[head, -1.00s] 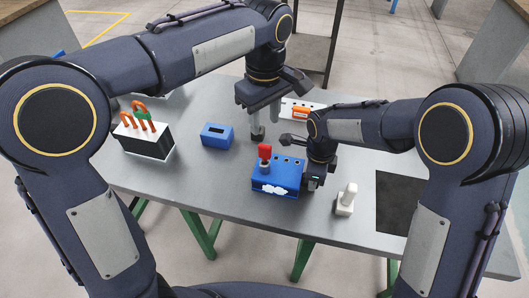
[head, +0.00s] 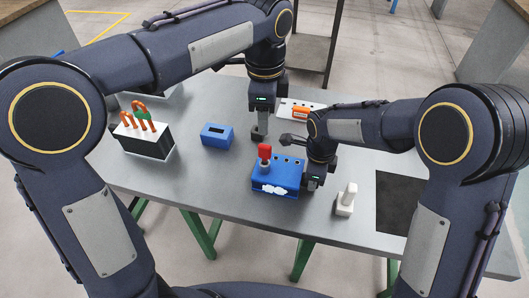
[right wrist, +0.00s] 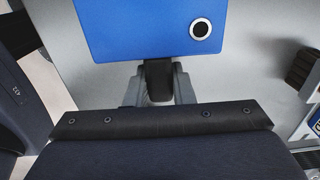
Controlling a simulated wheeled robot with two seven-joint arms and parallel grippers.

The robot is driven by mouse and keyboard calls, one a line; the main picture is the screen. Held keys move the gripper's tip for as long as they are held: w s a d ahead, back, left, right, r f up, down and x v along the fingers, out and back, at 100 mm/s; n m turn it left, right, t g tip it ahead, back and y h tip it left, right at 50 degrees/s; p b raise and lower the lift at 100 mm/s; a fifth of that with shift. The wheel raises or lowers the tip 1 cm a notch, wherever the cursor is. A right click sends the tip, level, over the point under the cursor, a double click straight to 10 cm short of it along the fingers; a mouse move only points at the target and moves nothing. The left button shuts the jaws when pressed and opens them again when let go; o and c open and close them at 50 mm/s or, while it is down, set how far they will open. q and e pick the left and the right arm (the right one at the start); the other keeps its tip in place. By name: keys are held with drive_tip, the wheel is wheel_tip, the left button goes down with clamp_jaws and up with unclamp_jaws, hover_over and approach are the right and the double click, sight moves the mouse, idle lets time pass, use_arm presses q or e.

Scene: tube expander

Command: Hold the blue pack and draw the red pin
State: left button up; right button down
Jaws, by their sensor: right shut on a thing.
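The blue pack (head: 277,182) sits on the grey table in the middle of the head view, with a row of dark holes along its top. The red pin (head: 264,151) stands upright in the pack's left part, its red head above a grey collar. My right gripper (head: 311,182) is at the pack's right side, shut on the pack. In the right wrist view its jaws (right wrist: 159,82) meet the edge of the blue pack (right wrist: 140,30). My left gripper (head: 260,134) points down behind the pack, apart from the pin; its jaw gap is hidden by the viewing angle.
A blue block with a slot (head: 217,135) lies left of the pack. A black-and-white box (head: 147,143) with orange loops stands further left. A white piece (head: 346,200) stands at right, near a dark mat (head: 398,200). A white strip with an orange part (head: 300,112) lies behind.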

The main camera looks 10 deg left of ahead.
sight(265, 145)
use_arm(q)
drive_tip(key=shift+m, duration=0.8)
drive_tip(key=shift+f, duration=0.2)
wheel_tip(265, 145, down, 12)
drive_tip(key=shift+r, duration=0.2)
clamp_jaws()
